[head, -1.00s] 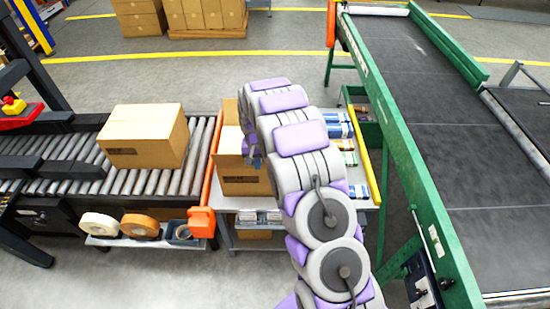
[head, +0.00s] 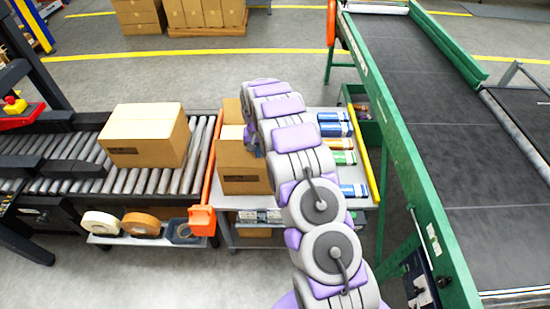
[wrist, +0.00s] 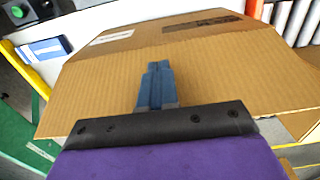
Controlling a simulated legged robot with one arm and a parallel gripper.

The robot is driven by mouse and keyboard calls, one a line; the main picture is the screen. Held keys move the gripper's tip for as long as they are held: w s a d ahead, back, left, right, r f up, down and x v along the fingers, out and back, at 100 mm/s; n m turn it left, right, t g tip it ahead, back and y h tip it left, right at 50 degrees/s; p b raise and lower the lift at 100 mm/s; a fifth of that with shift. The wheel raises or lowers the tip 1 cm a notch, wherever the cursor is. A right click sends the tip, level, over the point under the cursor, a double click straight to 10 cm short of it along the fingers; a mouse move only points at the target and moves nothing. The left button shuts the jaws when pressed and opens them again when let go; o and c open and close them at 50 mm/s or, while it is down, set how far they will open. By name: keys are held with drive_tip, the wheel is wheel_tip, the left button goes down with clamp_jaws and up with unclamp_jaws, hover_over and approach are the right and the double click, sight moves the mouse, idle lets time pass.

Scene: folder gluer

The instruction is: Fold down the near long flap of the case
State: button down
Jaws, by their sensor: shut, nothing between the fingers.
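The open case (head: 240,180) is a brown cardboard box on the shelf unit between the roller conveyor and the green belt conveyor; my arm hides its right part in the head view. In the wrist view its near long flap (wrist: 215,75) is a broad plain panel, meeting a printed panel with a white label (wrist: 112,36) along a crease. My gripper (wrist: 156,66) has its blue fingers together, empty, with their tips over the flap. I cannot tell whether they touch it. In the head view the fingers are hidden behind my arm.
A closed carton (head: 145,135) sits on the roller conveyor (head: 75,150). An orange guard (head: 203,215) stands left of the case. Blue, green and white packs (head: 335,130) lie right of it. The green belt conveyor (head: 400,120) bounds the right side.

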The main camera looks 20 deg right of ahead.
drive_tip(key=shift+w+d, duration=0.3)
drive_tip(key=shift+w, duration=0.45)
drive_tip(key=shift+w+d+f+p, duration=0.15)
drive_tip(key=shift+w+d+f, duration=0.1)
drive_tip(key=shift+w, duration=0.35)
drive_tip(key=shift+w+d+f+p, duration=0.15)
drive_tip(key=shift+w+f, duration=0.1)
drive_tip(key=shift+w, duration=0.35)
drive_tip(key=shift+w+d+f, duration=0.15)
drive_tip(key=shift+w+f, duration=0.25)
drive_tip(key=shift+w, duration=0.1)
drive_tip(key=shift+w+d+f, duration=0.15)
drive_tip(key=shift+w+f, duration=0.25)
drive_tip(key=shift+w, duration=0.1)
